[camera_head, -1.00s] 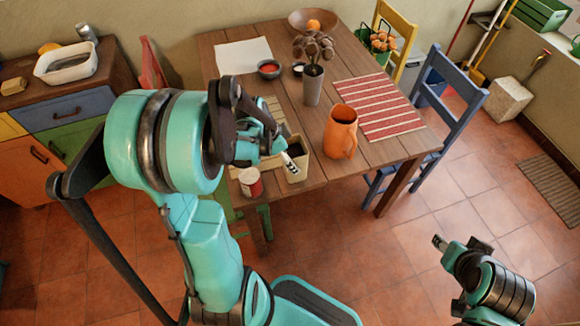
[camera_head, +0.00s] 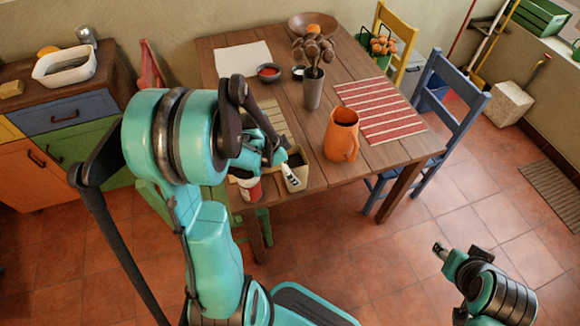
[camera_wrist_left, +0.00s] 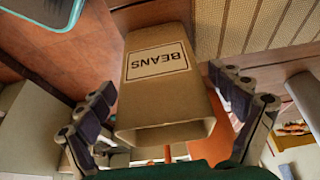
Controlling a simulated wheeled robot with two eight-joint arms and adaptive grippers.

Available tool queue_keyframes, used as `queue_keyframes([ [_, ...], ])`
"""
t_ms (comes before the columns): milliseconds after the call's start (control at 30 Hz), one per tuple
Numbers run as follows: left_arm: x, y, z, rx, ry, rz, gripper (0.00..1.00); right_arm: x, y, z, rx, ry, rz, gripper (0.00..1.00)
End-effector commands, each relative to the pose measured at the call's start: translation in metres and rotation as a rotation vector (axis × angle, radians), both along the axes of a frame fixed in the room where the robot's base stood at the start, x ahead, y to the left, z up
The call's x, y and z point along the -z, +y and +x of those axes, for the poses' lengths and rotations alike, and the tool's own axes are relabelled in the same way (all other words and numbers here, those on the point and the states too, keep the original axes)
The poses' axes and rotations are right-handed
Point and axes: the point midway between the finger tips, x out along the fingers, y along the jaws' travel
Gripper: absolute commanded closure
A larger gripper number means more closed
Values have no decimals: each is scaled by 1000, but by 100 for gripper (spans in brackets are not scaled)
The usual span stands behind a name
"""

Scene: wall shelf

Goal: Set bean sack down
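The bean sack (camera_head: 296,178) is a tan, open-topped box-shaped bag near the table's front edge. In the left wrist view the sack (camera_wrist_left: 160,85) shows its BEANS label upside down, with its open mouth towards me. My left gripper (camera_head: 284,168) is at the sack in the head view. In the wrist view its fingers (camera_wrist_left: 165,90) are spread on either side of the sack, with narrow gaps visible. The sack's base contact with the table is hard to see. My right gripper (camera_head: 440,248) is over the floor at lower right, too small to tell its state.
A red and white can (camera_head: 251,189) stands just left of the sack. An orange jug (camera_head: 341,136) and a grey vase (camera_head: 313,90) stand to the right and behind. A striped mat (camera_head: 376,109) lies on the table (camera_head: 230,100). A blue chair (camera_head: 455,85) is at the right.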

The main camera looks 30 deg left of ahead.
Motion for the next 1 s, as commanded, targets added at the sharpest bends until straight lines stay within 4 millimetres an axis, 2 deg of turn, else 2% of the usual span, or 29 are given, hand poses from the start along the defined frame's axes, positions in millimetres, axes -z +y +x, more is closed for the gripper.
queue_keyframes([
  [200,-1,0,0,0,0,0,7,-1,0,0,0,0,0,60],
  [333,-10,1,-2,-1,0,0,7,-7,0,0,0,0,0,60],
  [700,-83,21,-24,-2,0,0,7,-40,0,0,0,0,0,60],
  [833,-102,26,-31,-2,0,-1,7,-47,0,0,0,0,0,60],
  [1000,-114,28,-35,-6,1,2,7,-51,0,0,0,0,0,60],
])
